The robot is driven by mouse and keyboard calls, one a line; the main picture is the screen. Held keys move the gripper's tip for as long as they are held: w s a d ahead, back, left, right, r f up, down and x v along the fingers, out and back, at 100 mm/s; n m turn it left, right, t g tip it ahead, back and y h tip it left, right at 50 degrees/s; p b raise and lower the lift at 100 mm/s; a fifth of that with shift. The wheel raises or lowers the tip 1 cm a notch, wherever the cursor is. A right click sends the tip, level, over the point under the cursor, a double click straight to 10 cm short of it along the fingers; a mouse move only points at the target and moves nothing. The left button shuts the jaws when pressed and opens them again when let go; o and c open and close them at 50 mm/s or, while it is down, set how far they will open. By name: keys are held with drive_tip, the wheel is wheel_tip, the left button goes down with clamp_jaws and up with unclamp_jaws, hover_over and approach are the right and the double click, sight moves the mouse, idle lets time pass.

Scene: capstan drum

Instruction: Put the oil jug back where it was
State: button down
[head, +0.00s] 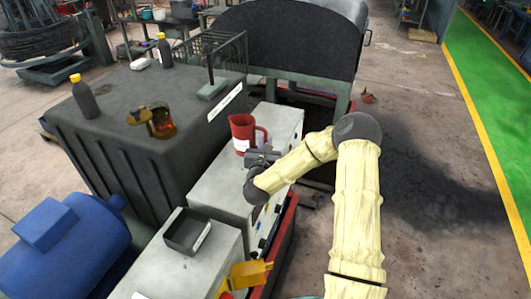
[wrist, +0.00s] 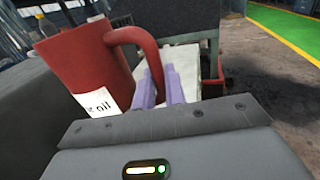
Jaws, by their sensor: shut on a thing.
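The oil jug (head: 242,130) is red, with a white label and a handle on its right side. It is upright at the pale cabinet's top (head: 215,190); I cannot tell whether its base touches the surface. My gripper (head: 264,154) is at the jug's handle, coming from the near right side. In the wrist view the jug (wrist: 85,62) fills the left, its label reading "oil". The purple fingers of my gripper (wrist: 168,88) are shut on the lower part of the handle. The steel block of my gripper hides the jug's base there.
A dark ribbed tank (head: 150,90) stands left of the cabinet, bearing dark bottles with yellow caps (head: 85,97) and an amber vessel (head: 163,122). A black tray (head: 187,232) sits on the nearer cabinet. A large dark drum guard (head: 295,35) stands behind. Open floor lies right.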

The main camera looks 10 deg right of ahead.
wheel_tip(320, 180, down, 3)
drive_tip(key=shift+f+p, duration=0.2)
drive_tip(key=shift+p, duration=0.6)
drive_tip(key=shift+f, duration=0.35)
drive_tip(key=shift+f, duration=0.1)
drive_tip(key=c, duration=1.5)
unclamp_jaws()
drive_tip(key=shift+o, duration=0.2)
